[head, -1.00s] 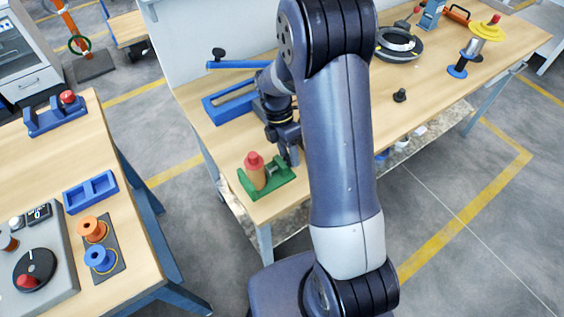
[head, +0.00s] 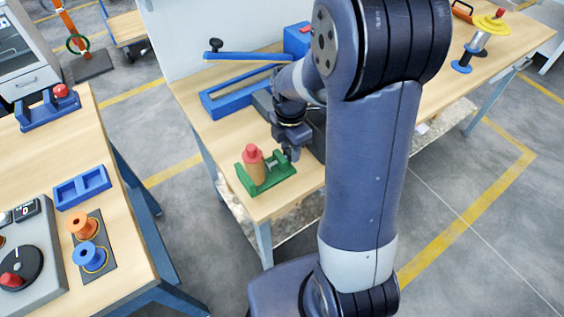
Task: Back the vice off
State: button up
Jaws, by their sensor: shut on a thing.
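The green vice (head: 281,176) sits near the front left corner of the long wooden bench. An upright tan cylinder with a red top (head: 256,168) stands at its left part. A short grey bar shows to the right of the cylinder. My gripper (head: 291,154) reaches down at the vice's right end and is shut on the vice's handle there. The fingers are small and dark, and the handle is mostly hidden by them. Whether the vice jaw touches the cylinder cannot be told.
Behind the vice stands a blue frame (head: 212,108) with a blue lever (head: 240,57). My arm hides the bench's middle. A spool stand with a yellow disc (head: 487,24) is at the far right. The left bench holds a blue tray (head: 83,187) and two spools (head: 90,257).

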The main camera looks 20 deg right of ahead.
dwell(0.3)
jog(key=shift+s+f+t+b, duration=0.1)
jog(key=shift+f+t+b, duration=0.2)
jog(key=shift+t+b, duration=0.55)
jog(key=t+y+b, duration=0.1)
jog(key=b, duration=0.3)
jog(key=shift+s+d, duration=0.15)
jog(key=shift+s, duration=0.05)
jog(key=shift+s+r+t+b, duration=0.1)
jog(key=shift+r+t+b, duration=0.2)
jog(key=shift+t, duration=0.15)
jog(key=shift+f, duration=0.15)
jog(key=b, duration=0.2)
jog(key=shift+f+t+b, duration=0.3)
jog(key=shift+t+b, duration=0.05)
jog(key=shift+t, duration=0.05)
jog(key=t+b, duration=0.1)
jog(key=b, duration=0.2)
jog(key=t+y+b, duration=0.1)
jog(key=b, duration=0.3)
jog(key=shift+s+d+f, duration=0.1)
jog(key=shift+s, duration=0.2)
jog(key=shift+r+t+b, duration=0.25)
jog(key=shift+t+b, duration=0.05)
jog(key=shift+b, duration=0.15)
